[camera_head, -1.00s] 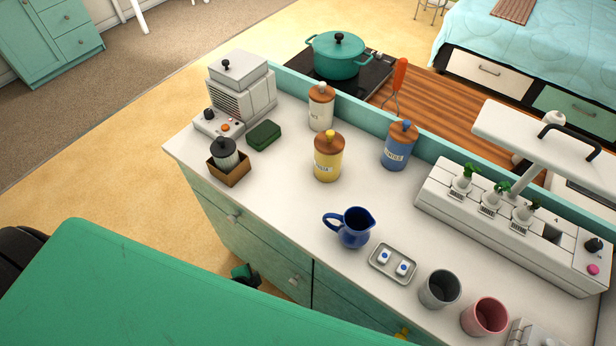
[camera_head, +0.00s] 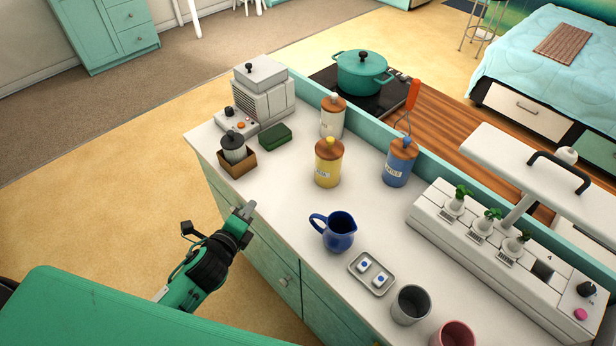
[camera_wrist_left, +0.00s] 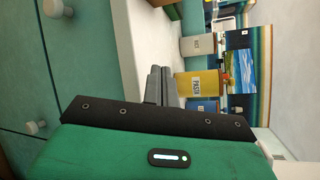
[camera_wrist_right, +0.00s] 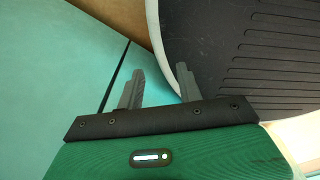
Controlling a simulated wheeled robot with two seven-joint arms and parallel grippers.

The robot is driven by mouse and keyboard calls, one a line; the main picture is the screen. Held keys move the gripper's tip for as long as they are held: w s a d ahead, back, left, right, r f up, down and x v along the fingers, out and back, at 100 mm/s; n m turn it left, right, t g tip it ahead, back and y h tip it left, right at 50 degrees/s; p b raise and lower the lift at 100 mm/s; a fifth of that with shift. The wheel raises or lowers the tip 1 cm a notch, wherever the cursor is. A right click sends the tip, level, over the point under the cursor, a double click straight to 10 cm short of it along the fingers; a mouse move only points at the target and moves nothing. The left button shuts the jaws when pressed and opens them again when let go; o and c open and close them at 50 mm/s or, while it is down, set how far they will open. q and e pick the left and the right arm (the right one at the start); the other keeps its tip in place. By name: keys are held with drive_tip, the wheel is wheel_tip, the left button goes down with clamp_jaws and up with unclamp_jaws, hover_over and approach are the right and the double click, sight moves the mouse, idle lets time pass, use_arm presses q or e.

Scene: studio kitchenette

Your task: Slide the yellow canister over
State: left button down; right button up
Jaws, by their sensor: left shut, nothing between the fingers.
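The yellow canister (camera_head: 327,167) stands upright on the white counter, with a brown lid and a yellow knob. It also shows in the left wrist view (camera_wrist_left: 197,88), lying sideways in that picture and labelled, beyond the fingers. My left gripper (camera_head: 244,212) is shut and empty near the counter's front edge, to the left of the canister and clearly apart from it. Its fingers (camera_wrist_left: 160,84) are together in the left wrist view. My right gripper (camera_wrist_right: 158,82) shows only in its own wrist view; its fingers are apart with nothing between them.
A white canister (camera_head: 333,118) stands behind the yellow one and a blue canister (camera_head: 399,163) to its right. A blue pitcher (camera_head: 338,232) stands in front. A green box (camera_head: 275,137) and a jar in a wooden holder (camera_head: 237,158) are left. Counter between holder and pitcher is clear.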

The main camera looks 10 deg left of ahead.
use_arm(q)
drive_tip(key=d+r+m+h, duration=0.1)
drive_tip(key=m+h, duration=0.1)
drive_tip(key=m, duration=0.2)
drive_tip(key=w+d+r+m+h, duration=0.1)
drive_tip(key=m+h, duration=0.1)
drive_tip(key=m, duration=0.2)
drive_tip(key=d+m+h, duration=0.1)
drive_tip(key=m, duration=0.3)
drive_tip(key=shift+w+r+m+t+h, duration=0.15)
drive_tip(key=shift+r+m+t+h, duration=0.15)
drive_tip(key=shift+r+t+h, duration=0.1)
drive_tip(key=m+h, duration=0.1)
drive_tip(key=m, duration=0.1)
drive_tip(key=d+m+h, duration=0.1)
drive_tip(key=m, duration=0.1)
drive_tip(key=m+g+h, duration=0.1)
drive_tip(key=m, duration=0.1)
drive_tip(key=shift+s+d+r, duration=0.1)
drive_tip(key=shift+s+d, duration=0.2)
drive_tip(key=shift+d, duration=0.1)
drive_tip(key=p, duration=0.5)
approach(319, 170)
drive_tip(key=x, duration=0.5)
drive_tip(key=shift+w+r, duration=0.15)
drive_tip(key=shift+r, duration=0.15)
drive_tip(key=shift+w+d+f, duration=0.15)
drive_tip(key=shift+w+d, duration=0.35)
drive_tip(key=shift+w, duration=0.05)
